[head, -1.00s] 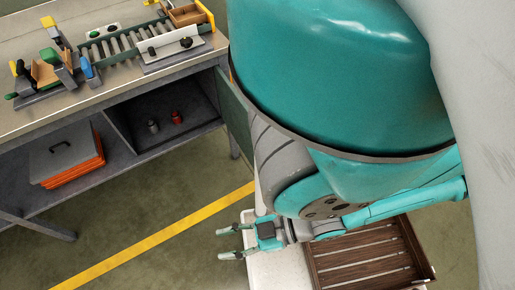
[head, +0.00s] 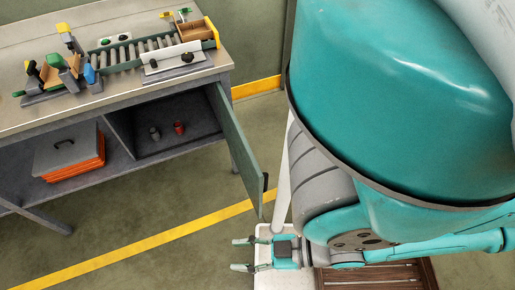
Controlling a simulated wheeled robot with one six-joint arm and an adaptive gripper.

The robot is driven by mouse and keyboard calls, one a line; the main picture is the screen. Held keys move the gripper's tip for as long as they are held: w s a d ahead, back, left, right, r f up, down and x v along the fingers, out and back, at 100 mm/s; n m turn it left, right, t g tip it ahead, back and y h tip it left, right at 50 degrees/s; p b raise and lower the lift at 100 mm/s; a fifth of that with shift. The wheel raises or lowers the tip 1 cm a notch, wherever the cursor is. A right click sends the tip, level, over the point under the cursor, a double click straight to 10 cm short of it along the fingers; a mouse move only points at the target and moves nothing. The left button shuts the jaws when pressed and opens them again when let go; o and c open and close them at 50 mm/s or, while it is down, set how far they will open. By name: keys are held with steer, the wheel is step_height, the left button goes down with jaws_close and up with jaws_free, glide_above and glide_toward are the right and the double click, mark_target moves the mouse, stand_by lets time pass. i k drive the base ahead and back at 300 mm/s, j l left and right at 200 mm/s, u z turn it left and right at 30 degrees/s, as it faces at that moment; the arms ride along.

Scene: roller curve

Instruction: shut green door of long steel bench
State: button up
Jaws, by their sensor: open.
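The long steel bench (head: 120,115) stands at the upper left in the head view. Its green door (head: 241,150) hangs open at the right end of the under-bench compartment, swung out towards me, with a dark handle near its free edge. The open compartment (head: 190,142) holds a grey item (head: 155,133) and a red item (head: 179,127). My gripper (head: 243,254) is open and empty, pointing left, below the door's free edge in the picture and apart from it.
On the bench top are a roller conveyor (head: 132,55), a wooden box (head: 196,29) and clamp-like fixtures. Orange trays with a grey lid (head: 68,155) lie on the lower shelf. A wooden slatted crate (head: 375,277) is beneath my arm. The floor left of my gripper is clear.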

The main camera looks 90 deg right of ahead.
mark_target(252, 175)
steer(key=k+l+z, duration=0.4)
steer(key=l, duration=0.25)
steer(key=k+l+z, duration=0.2)
steer(key=k+l, duration=0.3)
steer(key=k+j+u, duration=0.2)
steer(key=k, duration=0.4)
